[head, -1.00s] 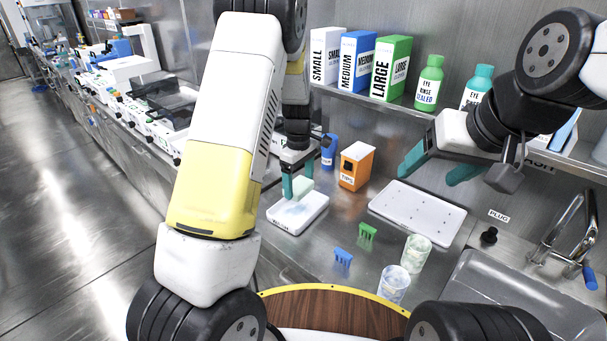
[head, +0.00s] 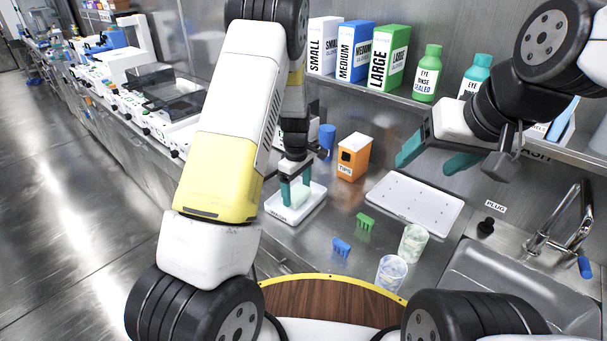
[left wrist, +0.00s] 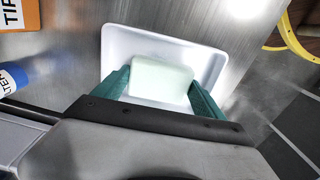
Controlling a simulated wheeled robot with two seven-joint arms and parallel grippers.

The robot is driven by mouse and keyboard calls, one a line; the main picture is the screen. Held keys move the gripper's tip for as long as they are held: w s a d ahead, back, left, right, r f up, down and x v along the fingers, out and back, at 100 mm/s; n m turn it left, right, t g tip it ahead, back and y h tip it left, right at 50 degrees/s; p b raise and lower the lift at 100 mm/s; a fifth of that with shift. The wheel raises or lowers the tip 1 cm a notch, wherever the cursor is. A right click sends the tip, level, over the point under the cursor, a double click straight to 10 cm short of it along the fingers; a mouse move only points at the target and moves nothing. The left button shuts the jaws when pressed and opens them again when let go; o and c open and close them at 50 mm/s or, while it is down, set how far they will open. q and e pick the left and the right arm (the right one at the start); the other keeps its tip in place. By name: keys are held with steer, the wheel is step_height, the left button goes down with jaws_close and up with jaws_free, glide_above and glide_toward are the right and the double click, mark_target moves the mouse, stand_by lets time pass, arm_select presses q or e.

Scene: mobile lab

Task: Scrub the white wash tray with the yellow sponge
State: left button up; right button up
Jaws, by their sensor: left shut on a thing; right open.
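The white wash tray (head: 287,217) sits on the steel counter, with a label on its front edge; it also shows in the left wrist view (left wrist: 165,42). My left gripper (head: 292,199) points down over the tray and is shut on the sponge (left wrist: 160,80), a pale greenish-white block here rather than clearly yellow. The sponge is within the tray's outline, low over or on its floor; I cannot tell whether it touches. The fingers partly hide it in the head view. My right gripper (head: 436,158) is open and empty, above the counter at right.
An orange tips box (head: 354,158) and a blue bottle (head: 327,140) stand behind the wash tray. A flat white board (head: 415,203) lies to its right. Blue (head: 342,247) and green (head: 365,221) small racks and two clear beakers (head: 412,244) stand in front. The sink (head: 520,285) is at right.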

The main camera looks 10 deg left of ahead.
arm_select(q)
steer(key=shift+f, duration=0.65)
stand_by(0.7)
steer(key=shift+w, duration=0.15)
